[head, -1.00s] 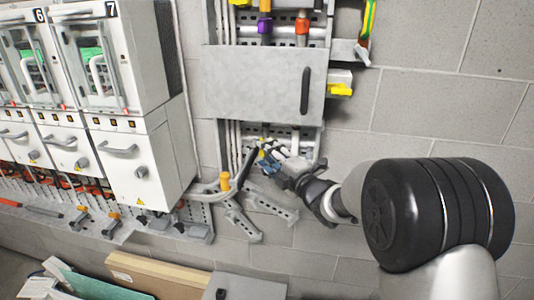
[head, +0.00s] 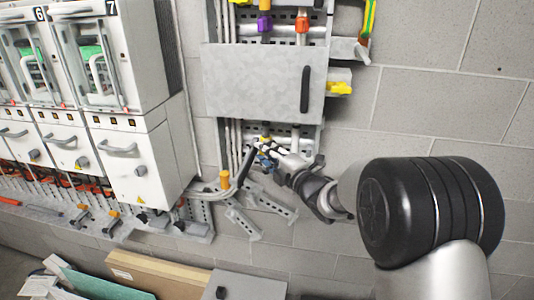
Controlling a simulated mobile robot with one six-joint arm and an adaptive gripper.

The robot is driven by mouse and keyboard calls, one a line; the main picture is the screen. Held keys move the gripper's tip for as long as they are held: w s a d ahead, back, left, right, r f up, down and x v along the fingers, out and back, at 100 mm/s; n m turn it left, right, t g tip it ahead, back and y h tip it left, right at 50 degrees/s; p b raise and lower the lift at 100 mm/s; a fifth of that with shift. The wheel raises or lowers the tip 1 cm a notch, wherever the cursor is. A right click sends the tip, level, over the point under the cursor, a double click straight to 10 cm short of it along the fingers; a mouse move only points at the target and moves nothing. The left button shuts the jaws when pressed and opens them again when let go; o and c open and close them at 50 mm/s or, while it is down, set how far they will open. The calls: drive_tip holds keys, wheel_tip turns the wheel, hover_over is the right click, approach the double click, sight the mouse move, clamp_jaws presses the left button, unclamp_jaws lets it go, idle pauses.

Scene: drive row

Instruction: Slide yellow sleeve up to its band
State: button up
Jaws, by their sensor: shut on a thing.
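The yellow sleeve (head: 265,138) shows as a small patch just below the grey metal box, on the pipe run against the perforated wall panel. My gripper (head: 262,147) reaches it from the lower right and is shut on it. The fingers hide most of the sleeve. I cannot make out its band, which is hidden or too small to tell.
The grey metal box (head: 255,85) with a black handle is close above my gripper. A black lever (head: 247,162) and a yellow-orange cylinder (head: 225,180) are close left. Purple (head: 264,23) and orange (head: 302,25) fittings sit above the box. Bare block wall is on the right.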

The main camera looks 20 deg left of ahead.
clamp_jaws()
drive_tip(key=shift+r, duration=2.25)
drive_tip(key=o, duration=1)
unclamp_jaws()
drive_tip(key=shift+c, duration=0.2)
drive_tip(key=v, duration=1.2)
